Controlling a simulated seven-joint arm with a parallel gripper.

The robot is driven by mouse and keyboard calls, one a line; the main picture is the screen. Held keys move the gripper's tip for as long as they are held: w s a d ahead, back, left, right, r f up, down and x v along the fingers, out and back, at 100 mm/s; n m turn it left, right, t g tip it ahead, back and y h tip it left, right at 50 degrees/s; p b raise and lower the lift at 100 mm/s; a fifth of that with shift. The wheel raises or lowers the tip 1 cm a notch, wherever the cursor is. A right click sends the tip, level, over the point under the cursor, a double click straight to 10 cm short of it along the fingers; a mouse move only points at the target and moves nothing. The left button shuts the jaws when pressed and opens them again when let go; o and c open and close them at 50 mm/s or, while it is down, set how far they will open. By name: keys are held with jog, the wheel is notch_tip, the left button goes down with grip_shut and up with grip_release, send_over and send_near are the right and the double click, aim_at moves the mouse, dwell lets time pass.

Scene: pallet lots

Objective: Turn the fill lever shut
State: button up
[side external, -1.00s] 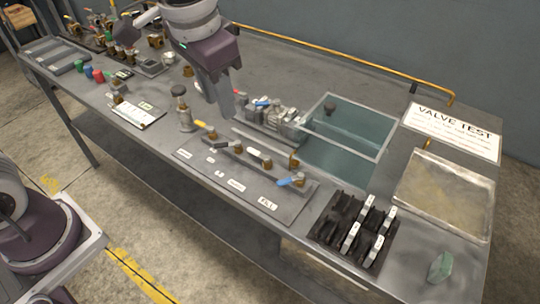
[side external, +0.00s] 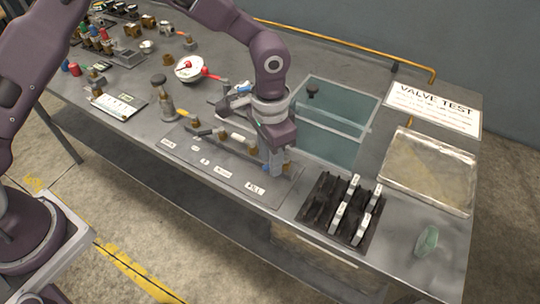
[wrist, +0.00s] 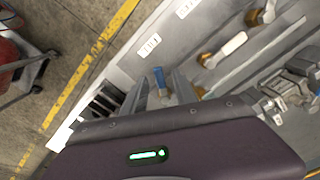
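The fill lever has a blue handle (wrist: 160,78), seen end-on in the wrist view near the right end of the valve row. In the side view my gripper (side external: 276,167) is lowered over that spot, behind the FILL label (side external: 254,188), and hides most of the lever. In the wrist view my gripper's two fingers (wrist: 161,92) are apart, one on each side of the blue handle. I cannot tell whether they touch it. The handle's exact angle is unclear.
A white-handled lever (wrist: 225,48) stands close beside it on the same panel. A glass tank (side external: 342,132) is behind, a black rack with white-tagged pieces (side external: 340,210) to the right. A clear tray (side external: 430,172) and green stone (side external: 427,240) lie farther right.

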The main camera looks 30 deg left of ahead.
jog(key=shift+c, duration=0.4)
grip_shut()
jog(key=m, duration=0.2)
jog(key=w+a+m, duration=0.1)
jog(key=m, duration=0.2)
jog(key=shift+w+a+m, duration=0.2)
jog(key=shift+w+m, duration=0.05)
jog(key=shift+m, duration=0.15)
jog(key=m, duration=0.2)
jog(key=w+m, duration=0.1)
jog(key=m, duration=0.1)
jog(key=w+m, duration=0.1)
jog(key=m, duration=0.1)
jog(key=shift+a, duration=0.25)
jog(key=shift+o, duration=0.4)
grip_release()
